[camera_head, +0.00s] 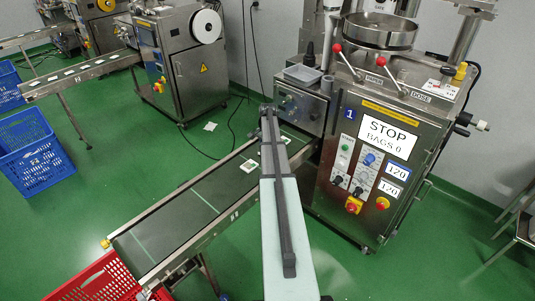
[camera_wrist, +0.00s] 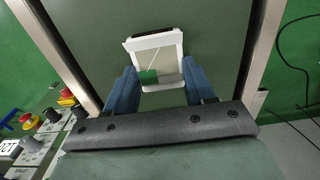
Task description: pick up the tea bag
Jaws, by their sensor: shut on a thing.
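A tea bag (camera_wrist: 157,56) shows in the wrist view as a pale square with white edges, a string and a green tag (camera_wrist: 148,77). Its near part is between the two blue fingers of my gripper (camera_wrist: 161,78), which is shut on it. I cannot tell whether the bag still touches the belt. In the head view my arm hides the fingers. A tea bag with a green tag (camera_head: 249,166) shows there on the dark belt, left of my arm; I cannot tell if it is the held one. Another tea bag (camera_head: 284,140) shows farther up, near the machine.
The conveyor (camera_head: 173,210) slopes from the packing machine (camera_head: 365,140) down to the lower left. A red crate (camera_head: 100,282) stands under its low end. A blue crate (camera_head: 33,150) is at left. A white packet (camera_head: 210,126) lies on the green floor.

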